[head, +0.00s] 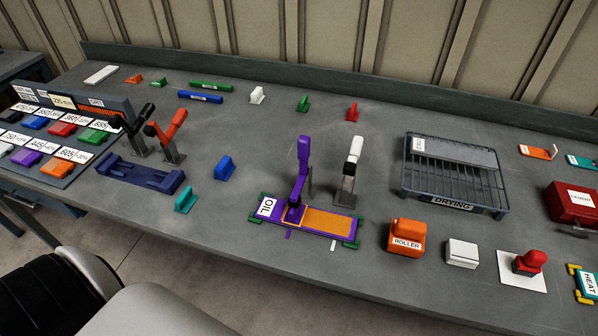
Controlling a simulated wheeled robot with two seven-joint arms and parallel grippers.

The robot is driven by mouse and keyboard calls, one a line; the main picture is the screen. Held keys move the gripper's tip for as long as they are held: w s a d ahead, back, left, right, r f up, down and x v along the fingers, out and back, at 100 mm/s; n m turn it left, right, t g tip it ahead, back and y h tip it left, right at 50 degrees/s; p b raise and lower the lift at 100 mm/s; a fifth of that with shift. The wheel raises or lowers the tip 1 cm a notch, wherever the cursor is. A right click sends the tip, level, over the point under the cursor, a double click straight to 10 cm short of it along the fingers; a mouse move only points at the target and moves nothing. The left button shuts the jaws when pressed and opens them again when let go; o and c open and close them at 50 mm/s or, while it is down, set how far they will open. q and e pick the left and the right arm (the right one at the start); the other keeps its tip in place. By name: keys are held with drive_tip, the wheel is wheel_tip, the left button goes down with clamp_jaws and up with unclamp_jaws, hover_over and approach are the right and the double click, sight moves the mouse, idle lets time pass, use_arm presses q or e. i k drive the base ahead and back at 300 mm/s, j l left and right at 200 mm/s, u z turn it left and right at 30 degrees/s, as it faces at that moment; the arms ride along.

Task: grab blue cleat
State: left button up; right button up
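A blue cleat (225,168) stands upright on the grey bench, left of the middle of the head view. It is a small block with a raised fin on a wider foot. A teal cleat (186,199) stands to its lower left. Nothing covers the blue cleat and nothing touches it. Neither of my grippers shows in the head view.
A dark blue tray-like fixture (141,175) lies left of the cleat. Orange (173,129) and black (139,122) levers rise behind it. A purple press (303,170) stands to the right on a purple base. Bare bench surrounds the cleat.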

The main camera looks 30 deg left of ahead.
sight(225, 167)
drive_tip(key=u, duration=1.55)
